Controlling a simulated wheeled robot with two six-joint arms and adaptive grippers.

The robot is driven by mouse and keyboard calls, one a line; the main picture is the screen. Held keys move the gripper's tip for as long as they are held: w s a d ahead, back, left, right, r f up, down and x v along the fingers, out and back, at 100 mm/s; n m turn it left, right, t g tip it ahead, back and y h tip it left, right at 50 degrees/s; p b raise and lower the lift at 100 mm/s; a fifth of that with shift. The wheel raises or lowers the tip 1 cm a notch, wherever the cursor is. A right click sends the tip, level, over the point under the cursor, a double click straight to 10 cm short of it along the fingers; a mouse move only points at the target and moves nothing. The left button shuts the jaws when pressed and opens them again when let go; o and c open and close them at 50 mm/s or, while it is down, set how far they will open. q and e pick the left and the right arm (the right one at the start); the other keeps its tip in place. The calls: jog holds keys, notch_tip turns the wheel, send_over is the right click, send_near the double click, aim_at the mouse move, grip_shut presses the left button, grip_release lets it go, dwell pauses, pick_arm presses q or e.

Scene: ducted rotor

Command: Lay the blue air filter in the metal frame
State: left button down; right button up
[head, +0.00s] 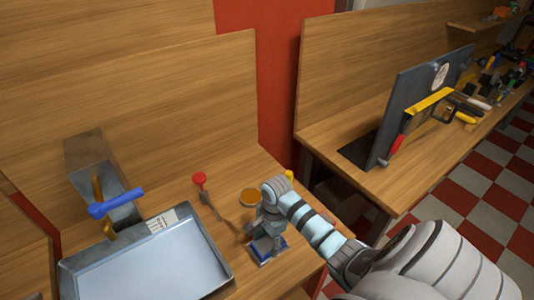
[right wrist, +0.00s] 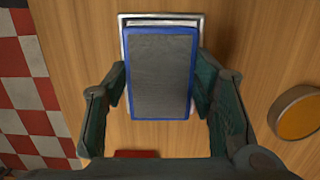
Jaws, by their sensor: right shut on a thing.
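The blue air filter (right wrist: 160,80) is a blue-rimmed rectangle with a grey face. My right gripper (right wrist: 161,88) is shut on it, with one finger at each long side. The metal frame (right wrist: 204,20) lies on the wooden bench behind the filter in the right wrist view. The filter covers most of it, and only its far end shows clearly. The filter appears close over the frame and shifted slightly toward the gripper; I cannot tell whether they touch. In the head view my right gripper (head: 266,229) is above the filter (head: 267,246). My left gripper is not in view.
A large metal tray (head: 145,265) stands left on the bench, with a blue-handled tool (head: 117,203) behind it. A red-topped item (head: 199,179) and a round orange-topped dish (head: 251,197) are near the gripper. A second bench with a dark panel (head: 415,100) stands right.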

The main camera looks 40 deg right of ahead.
aim_at(271, 240)
jog(key=shift+f, duration=0.1)
jog(key=o, duration=1.3)
jog(key=shift+r, duration=0.2)
notch_tip(271, 240, up, 12)
jog(key=d+p, duration=0.1)
jog(key=p, duration=0.2)
jog(key=shift+d, duration=0.25)
